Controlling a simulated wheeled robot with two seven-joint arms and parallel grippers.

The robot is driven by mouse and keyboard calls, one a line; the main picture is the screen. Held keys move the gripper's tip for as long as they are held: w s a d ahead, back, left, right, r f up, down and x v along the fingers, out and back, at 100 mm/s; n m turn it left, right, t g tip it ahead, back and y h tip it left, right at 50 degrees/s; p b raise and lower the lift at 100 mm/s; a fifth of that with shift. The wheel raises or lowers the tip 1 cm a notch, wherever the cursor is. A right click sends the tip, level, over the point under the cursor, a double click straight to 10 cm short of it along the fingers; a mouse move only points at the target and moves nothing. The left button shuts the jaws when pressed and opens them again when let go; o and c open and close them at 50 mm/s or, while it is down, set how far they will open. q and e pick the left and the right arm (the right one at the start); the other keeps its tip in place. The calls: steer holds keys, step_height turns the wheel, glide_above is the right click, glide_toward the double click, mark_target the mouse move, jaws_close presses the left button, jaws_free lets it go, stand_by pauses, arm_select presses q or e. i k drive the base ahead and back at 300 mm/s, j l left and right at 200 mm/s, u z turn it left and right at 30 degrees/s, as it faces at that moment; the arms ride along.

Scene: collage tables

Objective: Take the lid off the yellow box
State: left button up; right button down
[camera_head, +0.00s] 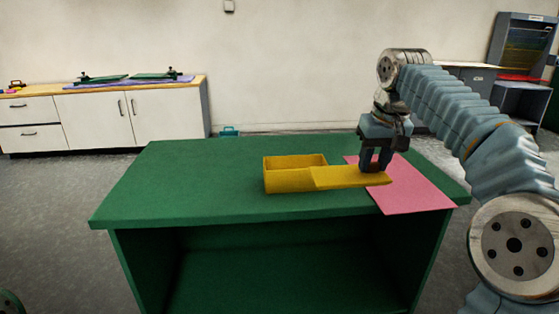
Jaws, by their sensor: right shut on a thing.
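The yellow box (288,182) stands on the green table, its top partly uncovered on the left so that its inside shows. Its yellow lid (340,177) reaches from the box's front right part out to the right, over the pink sheet. My right gripper (376,172) points down and is shut on the right end of the lid. The fingertips are partly hidden by the lid. Whether the lid's left end still rests on the box's rim is hard to tell. My left gripper is not in view.
The green table (190,180) has free room left of the box. A pink sheet (420,187) lies on its right side. A white cabinet (160,115) with several tools on top stands at the back left. A dark shelf unit (520,70) stands at the far right.

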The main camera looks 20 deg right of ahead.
mark_target(282, 175)
steer(key=i, duration=0.85)
